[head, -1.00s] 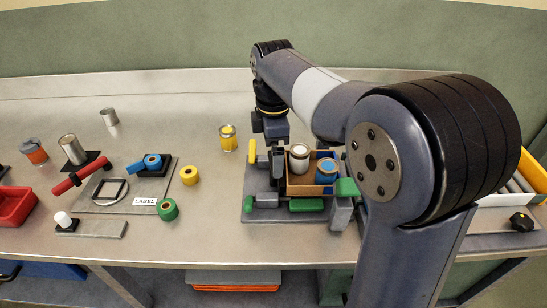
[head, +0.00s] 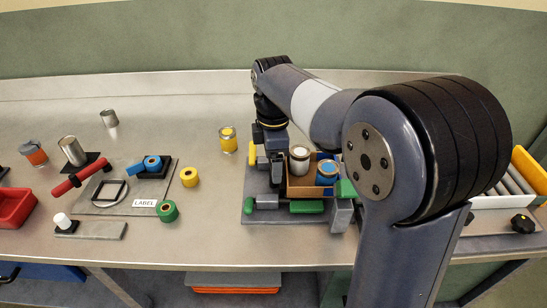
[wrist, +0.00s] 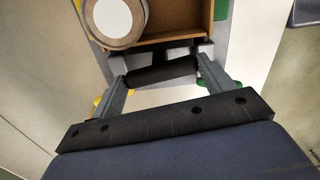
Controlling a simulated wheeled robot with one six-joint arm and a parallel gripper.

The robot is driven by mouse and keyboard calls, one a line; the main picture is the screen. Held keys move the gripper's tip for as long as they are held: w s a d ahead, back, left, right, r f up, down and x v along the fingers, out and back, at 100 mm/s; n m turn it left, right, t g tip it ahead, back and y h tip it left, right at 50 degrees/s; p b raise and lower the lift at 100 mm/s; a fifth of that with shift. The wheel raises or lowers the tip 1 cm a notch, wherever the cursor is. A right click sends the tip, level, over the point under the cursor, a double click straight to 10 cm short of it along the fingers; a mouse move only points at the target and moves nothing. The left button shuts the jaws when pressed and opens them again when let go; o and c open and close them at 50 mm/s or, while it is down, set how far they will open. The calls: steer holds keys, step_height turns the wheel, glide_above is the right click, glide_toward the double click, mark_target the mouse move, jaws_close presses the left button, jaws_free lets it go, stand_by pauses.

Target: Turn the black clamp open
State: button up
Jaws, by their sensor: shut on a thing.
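My gripper (head: 275,172) points down at the left side of the fixture (head: 262,215) on the bench. In the wrist view my gripper (wrist: 162,68) has one finger at each end of a dark bar, the black clamp (wrist: 160,75), and is shut on it. The clamp lies beside the near wall of a brown box (wrist: 178,39). In the head view the clamp is mostly hidden by my gripper and cannot be made out clearly. The box (head: 297,190) holds a white-topped can (head: 299,158) and a blue-topped can (head: 327,171).
Green clamps (head: 306,207) and a yellow clamp (head: 252,155) sit around the fixture. A yellow can (head: 228,140) stands to its left. Tape rolls (head: 168,211) and a label plate (head: 120,196) lie further left. A roller conveyor (head: 500,190) is at the right.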

steer(key=shift+c, duration=0.8)
steer(key=shift+r+m+p, duration=0.2)
steer(key=shift+m+p, duration=0.3)
steer(key=shift+p, duration=0.3)
steer(key=shift+f+m, duration=0.15)
steer(key=shift+m, duration=0.25)
steer(key=o, duration=1)
step_height(320, 180, up, 11)
steer(key=shift+f+p, duration=0.1)
steer(key=shift+p, duration=0.45)
